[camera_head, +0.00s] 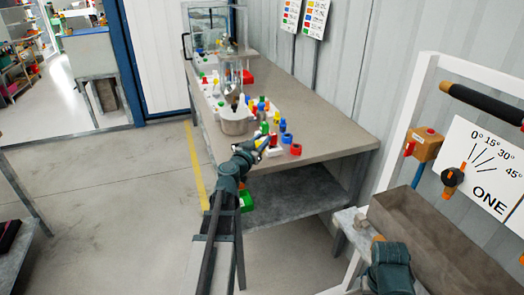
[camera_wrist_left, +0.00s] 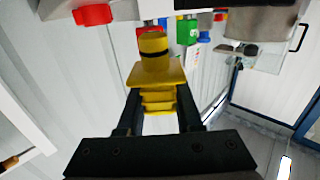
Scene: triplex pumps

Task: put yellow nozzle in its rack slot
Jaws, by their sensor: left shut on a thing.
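The yellow nozzle (camera_wrist_left: 154,62), with a dark band around it, is between the two fingers of my left gripper (camera_wrist_left: 157,112) in the left wrist view. The gripper is shut on it. In the head view my left gripper (camera_head: 262,147) is over the near end of the workbench, beside the coloured nozzles. The nozzle is mostly hidden there. Red (camera_head: 295,149), blue (camera_head: 283,125) and green (camera_head: 265,127) pieces stand close by. I cannot make out which slot is the yellow one. My right gripper does not show.
The workbench (camera_head: 325,134) has bare top to the right of the nozzles. A metal pot (camera_head: 234,122) stands left of them, with more coloured parts behind. A wall (camera_head: 385,60) runs behind the bench. A dial panel (camera_head: 484,165) and a brown trough (camera_head: 440,245) are at right.

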